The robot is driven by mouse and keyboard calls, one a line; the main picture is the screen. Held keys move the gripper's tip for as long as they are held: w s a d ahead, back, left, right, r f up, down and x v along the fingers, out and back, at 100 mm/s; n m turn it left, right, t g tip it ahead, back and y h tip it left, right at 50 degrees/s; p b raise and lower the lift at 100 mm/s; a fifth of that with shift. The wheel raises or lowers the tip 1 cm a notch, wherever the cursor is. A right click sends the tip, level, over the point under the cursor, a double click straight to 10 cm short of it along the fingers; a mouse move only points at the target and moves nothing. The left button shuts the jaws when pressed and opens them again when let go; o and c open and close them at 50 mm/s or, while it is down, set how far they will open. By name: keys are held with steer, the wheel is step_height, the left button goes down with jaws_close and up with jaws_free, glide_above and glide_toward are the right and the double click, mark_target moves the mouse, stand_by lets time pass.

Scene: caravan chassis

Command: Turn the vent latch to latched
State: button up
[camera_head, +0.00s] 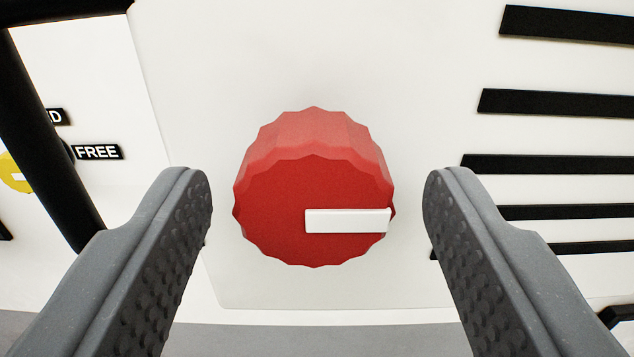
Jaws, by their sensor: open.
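A red scalloped knob (275,215), the vent latch, stands out from a white panel in the middle of the view. Its white pointer bar (347,221) runs from near the centre to the right edge, close to horizontal. My gripper (317,200) is open, with one grey ribbed finger on each side of the knob. A clear gap shows between each finger and the knob in the picture. No label for the knob's positions shows near it.
Black horizontal slats (560,104) line the panel at right. A black bar (45,130) crosses the left side. Behind it are a "FREE" label (97,152), a partly cut-off label (55,117) and part of a yellow knob (14,174). Grey floor shows below.

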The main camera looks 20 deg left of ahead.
steer(key=c, duration=1)
